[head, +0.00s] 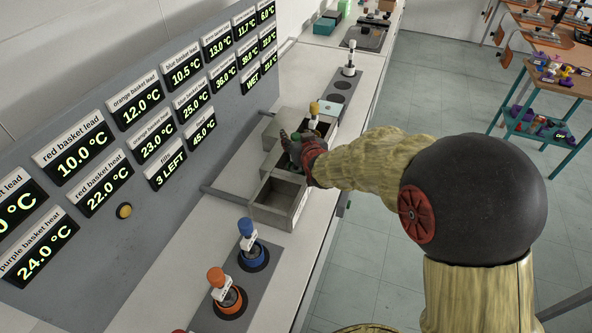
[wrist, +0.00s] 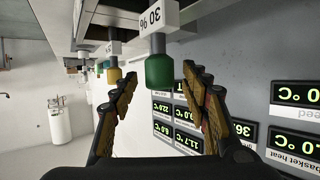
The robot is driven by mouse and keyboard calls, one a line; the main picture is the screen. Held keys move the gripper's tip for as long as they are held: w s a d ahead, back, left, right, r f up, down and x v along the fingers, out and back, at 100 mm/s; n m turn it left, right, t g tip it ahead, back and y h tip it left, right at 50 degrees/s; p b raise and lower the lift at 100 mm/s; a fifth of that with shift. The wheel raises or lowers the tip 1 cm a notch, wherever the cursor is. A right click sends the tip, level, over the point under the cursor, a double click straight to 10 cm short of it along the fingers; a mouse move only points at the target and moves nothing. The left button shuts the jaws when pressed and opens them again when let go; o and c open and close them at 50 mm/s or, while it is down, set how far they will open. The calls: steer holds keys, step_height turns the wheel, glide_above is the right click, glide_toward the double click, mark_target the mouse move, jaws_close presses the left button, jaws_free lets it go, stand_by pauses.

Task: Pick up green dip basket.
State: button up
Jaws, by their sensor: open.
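My gripper (wrist: 158,88) is open, with one finger on each side of the green knob. I see a gap between the knob and both fingers. In the head view my gripper (head: 291,146) is over the metal tanks on the bench, and a small green patch (head: 299,136) shows beside it. The lower part of the green basket is hidden there.
A yellow-topped basket (head: 314,109) stands just beyond my gripper. A blue basket (head: 247,234) and an orange basket (head: 218,283) stand nearer, and a white-topped one (head: 349,58) farther off. An open metal tank (head: 280,198) is empty. The display panel (head: 145,150) rises along the left.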

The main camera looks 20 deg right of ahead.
steer(key=shift+w, duration=0.15)
steer(key=shift+c, duration=0.8)
jaws_close()
stand_by(0.3)
